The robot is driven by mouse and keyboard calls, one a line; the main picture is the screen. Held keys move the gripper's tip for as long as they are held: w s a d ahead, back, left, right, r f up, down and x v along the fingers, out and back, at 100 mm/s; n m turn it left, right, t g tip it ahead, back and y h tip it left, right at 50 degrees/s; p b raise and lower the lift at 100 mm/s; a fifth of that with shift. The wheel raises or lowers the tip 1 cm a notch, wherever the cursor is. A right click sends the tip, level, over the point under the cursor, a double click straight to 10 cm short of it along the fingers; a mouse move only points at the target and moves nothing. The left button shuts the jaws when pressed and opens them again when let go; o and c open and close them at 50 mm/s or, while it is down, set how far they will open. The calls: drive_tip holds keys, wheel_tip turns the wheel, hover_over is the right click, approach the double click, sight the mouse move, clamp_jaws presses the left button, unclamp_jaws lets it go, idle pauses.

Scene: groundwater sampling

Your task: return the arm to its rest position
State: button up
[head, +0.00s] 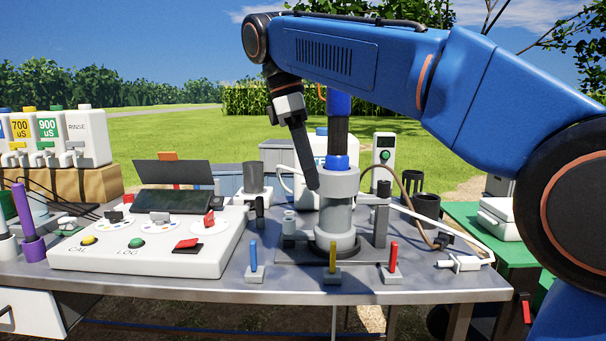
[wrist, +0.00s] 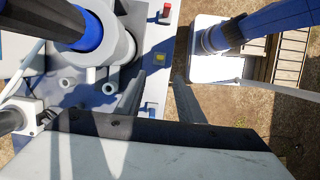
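My blue arm (head: 330,55) reaches in from the right, and my gripper (head: 312,185) points down over the bench beside the grey flow-cell cylinder (head: 336,190). In the head view its fingers overlap, so the gap does not show. In the wrist view the two fingers (wrist: 158,82) are apart with nothing between them. A dark probe with a blue collar (wrist: 90,35) stands upright in the grey cylinder, to the left of the fingers in the wrist view. Whether the fingers touch the cylinder I cannot tell; in the wrist view they look apart.
A white control panel (head: 140,255) with a dark screen stands left on the metal bench (head: 300,291). Blue, yellow and red levers line the front edge. Labelled bottles (head: 88,138) stand far left. A hose (head: 460,235) and black cups (head: 427,205) are right of the cylinder. The air above the panel is free.

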drive_tip(key=shift+d, duration=0.1)
drive_tip(key=s+d+f+m+y, duration=0.1)
drive_tip(key=s+d+f+m, duration=0.3)
drive_tip(key=d, duration=0.5)
drive_tip(key=s+d+f+m+t, duration=0.1)
drive_tip(key=s+d+f+m, duration=0.3)
drive_tip(key=f, duration=0.6)
drive_tip(key=s+d+f+m+t+y, duration=0.1)
drive_tip(key=s+d+f+m, duration=0.3)
drive_tip(key=f, duration=0.6)
drive_tip(key=s+d+f+m+t+y, duration=0.1)
drive_tip(key=s+d+f+m+t, duration=0.2)
drive_tip(key=s+d+f+m, duration=0.2)
drive_tip(key=s+d+f, duration=0.2)
drive_tip(key=s+f, duration=0.1)
drive_tip(key=f, duration=0.1)
drive_tip(key=shift+s+f, duration=0.3)
drive_tip(key=shift+f, duration=0.1)
drive_tip(key=shift+d, duration=0.1)
